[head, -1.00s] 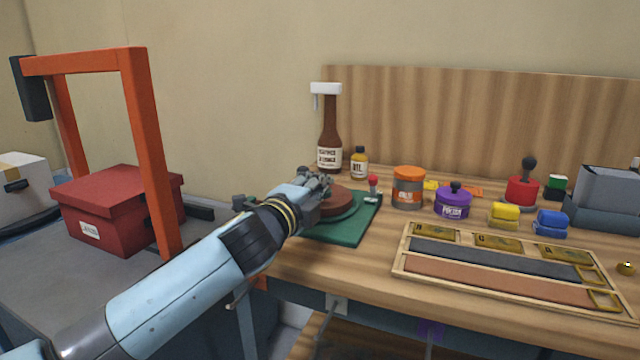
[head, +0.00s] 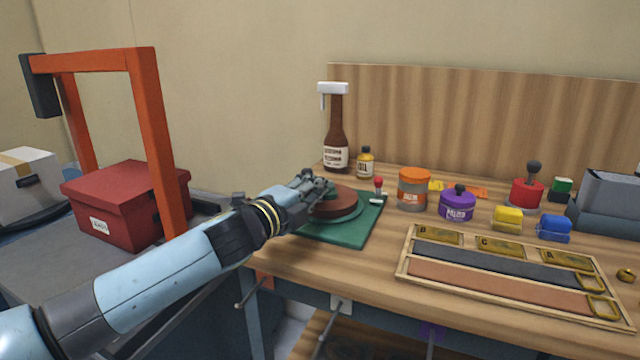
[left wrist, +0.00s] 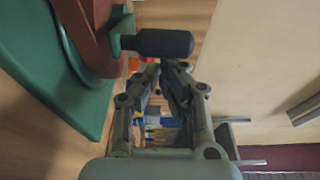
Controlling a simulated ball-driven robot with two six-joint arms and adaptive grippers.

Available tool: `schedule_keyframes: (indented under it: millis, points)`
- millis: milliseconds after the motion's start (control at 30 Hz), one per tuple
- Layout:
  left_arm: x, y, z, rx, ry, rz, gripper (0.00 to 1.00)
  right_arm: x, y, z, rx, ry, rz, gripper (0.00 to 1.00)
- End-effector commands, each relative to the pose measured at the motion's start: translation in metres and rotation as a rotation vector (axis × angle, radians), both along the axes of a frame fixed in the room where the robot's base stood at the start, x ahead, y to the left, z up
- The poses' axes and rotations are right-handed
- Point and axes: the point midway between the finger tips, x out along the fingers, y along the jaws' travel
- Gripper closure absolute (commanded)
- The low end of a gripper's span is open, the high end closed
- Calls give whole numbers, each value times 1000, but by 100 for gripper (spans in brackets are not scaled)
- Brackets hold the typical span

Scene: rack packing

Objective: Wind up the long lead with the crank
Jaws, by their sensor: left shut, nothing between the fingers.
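A round brown reel (head: 337,204) sits on a green base plate (head: 345,234) at the bench's left end. In the left wrist view the reel (left wrist: 92,30) carries a green bracket with a black crank handle (left wrist: 163,43). My left gripper (head: 318,180) is at the reel's left side, partly covering it. In the left wrist view its fingertips (left wrist: 172,68) are together and empty, just short of the handle and not around it. A red-knobbed lever (head: 379,185) stands at the plate's back right. I cannot make out the long lead. My right gripper is out of view.
Behind the reel stand a tall brown bottle (head: 336,130) and a small oil bottle (head: 365,163). An orange-lidded jar (head: 414,190) and purple pot (head: 457,206) stand to the right. A wooden tray (head: 403,272) lies in front. An orange frame (head: 160,150) rises at left.

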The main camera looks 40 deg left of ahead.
Motion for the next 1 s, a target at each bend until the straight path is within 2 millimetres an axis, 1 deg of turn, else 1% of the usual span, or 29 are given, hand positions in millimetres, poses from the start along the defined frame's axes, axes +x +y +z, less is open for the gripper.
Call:
schedule_keyframes:
  millis: [33,467,600,667,767,1000]
  points:
    - [-1,2,2,3,1,-13,100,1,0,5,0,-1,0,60]
    - [-4,14,2,3,2,-151,100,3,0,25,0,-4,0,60]
    - [-5,22,3,6,2,-241,100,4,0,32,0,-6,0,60]
    - [-5,28,1,6,3,-299,100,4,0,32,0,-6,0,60]
    - [-5,36,-2,6,2,-394,100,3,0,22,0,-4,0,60]
    - [-3,53,-8,5,1,-615,100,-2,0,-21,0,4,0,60]
